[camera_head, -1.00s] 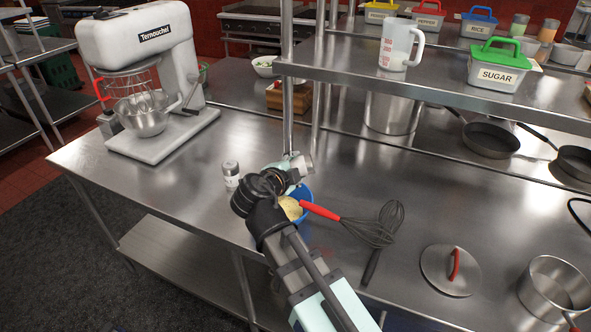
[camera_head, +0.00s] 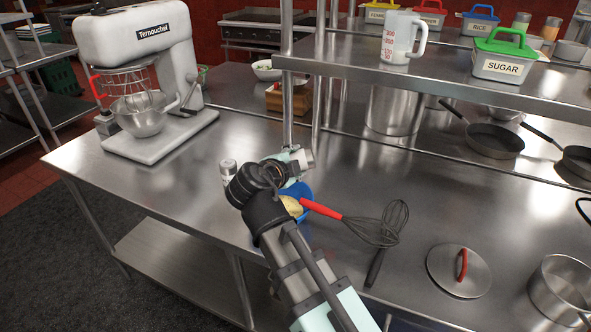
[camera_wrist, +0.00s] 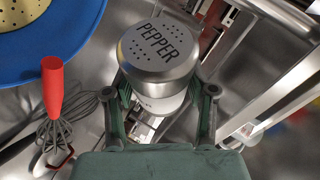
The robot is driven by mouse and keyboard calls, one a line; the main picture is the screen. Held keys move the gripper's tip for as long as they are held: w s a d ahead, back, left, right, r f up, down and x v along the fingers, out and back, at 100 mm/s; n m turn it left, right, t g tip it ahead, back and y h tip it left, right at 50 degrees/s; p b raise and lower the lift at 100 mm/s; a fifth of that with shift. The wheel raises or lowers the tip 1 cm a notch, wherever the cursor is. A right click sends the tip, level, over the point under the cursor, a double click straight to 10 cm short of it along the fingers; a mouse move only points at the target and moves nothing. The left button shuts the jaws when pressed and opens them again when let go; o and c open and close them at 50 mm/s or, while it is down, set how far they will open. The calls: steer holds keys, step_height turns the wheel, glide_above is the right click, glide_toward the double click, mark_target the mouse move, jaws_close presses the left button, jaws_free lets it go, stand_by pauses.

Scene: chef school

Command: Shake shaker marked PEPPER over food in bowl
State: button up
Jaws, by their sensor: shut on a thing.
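A metal shaker marked PEPPER (camera_wrist: 158,52) is held between the two fingers of my gripper (camera_wrist: 162,100) in the wrist view, its perforated cap facing the camera. The blue bowl (camera_head: 306,188) stands on the counter, partly hidden by my arm in the head view. It also shows at the upper left of the wrist view (camera_wrist: 40,47), to the left of the shaker. Yellowish food (camera_head: 291,206) in the bowl is partly covered by my arm. It shows at the top left corner of the wrist view (camera_wrist: 20,10).
Another shaker (camera_head: 228,170) stands on the counter left of my wrist. A red-handled whisk (camera_head: 375,232), a lid (camera_head: 459,272) and a pot (camera_head: 562,288) are to the right. The mixer (camera_head: 150,85) stands at the left. A shelf (camera_head: 440,80) hangs above the back right.

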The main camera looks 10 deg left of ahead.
step_height(320, 180, down, 3)
steer(key=b, duration=0.4)
steer(key=shift+f, duration=0.2)
steer(key=shift+r, duration=0.15)
steer(key=shift+r+b, duration=0.4)
steer(key=shift+r, duration=1.15)
steer(key=shift+f, duration=0.1)
step_height(320, 180, down, 3)
steer(key=b, duration=0.4)
steer(key=shift+f, duration=0.1)
